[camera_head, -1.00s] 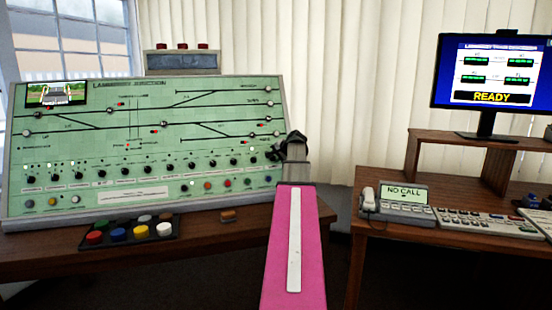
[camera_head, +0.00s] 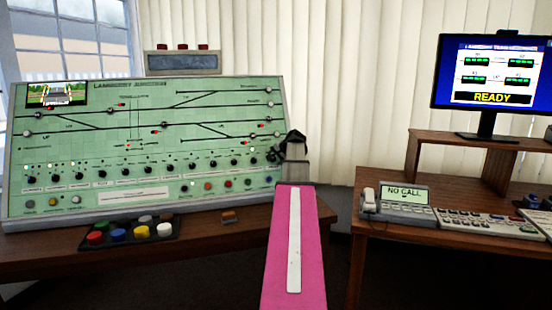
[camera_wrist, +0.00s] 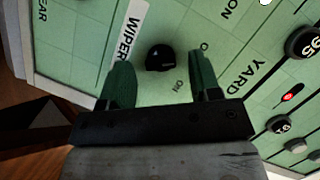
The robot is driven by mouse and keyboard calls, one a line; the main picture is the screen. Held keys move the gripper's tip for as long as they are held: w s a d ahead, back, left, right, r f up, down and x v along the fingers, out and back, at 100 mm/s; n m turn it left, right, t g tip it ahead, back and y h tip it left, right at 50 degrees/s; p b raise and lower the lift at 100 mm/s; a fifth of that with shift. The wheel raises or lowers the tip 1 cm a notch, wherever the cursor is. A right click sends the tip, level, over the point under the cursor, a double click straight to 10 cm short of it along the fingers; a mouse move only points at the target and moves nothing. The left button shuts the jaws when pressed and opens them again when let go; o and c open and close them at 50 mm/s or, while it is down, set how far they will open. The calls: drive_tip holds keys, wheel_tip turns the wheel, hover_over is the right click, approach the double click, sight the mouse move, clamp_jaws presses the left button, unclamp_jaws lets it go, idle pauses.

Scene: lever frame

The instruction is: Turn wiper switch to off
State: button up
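The wiper switch (camera_wrist: 160,57) is a small round black knob on the green control panel. In the wrist view it sits beside a white WIPER label (camera_wrist: 128,32), with ON and another partly readable marking near it. My gripper (camera_wrist: 162,82) is open, with one finger on each side of the space just below the knob in the picture. The fingers are not closed on it, and I cannot tell whether either touches the panel. In the head view my gripper (camera_head: 291,146) is at the right end of the panel (camera_head: 150,92).
Other knobs, including one (camera_wrist: 302,42) at the wrist view's right, share the panel. A tray of coloured buttons (camera_head: 130,240) lies on the wooden desk in front. A second desk at right holds a phone unit (camera_head: 405,200) and a monitor (camera_head: 490,75).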

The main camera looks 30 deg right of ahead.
drive_tip(key=v, duration=1)
drive_tip(key=shift+s+r, duration=0.25)
drive_tip(key=shift+r, duration=0.05)
drive_tip(key=shift+s, duration=0.1)
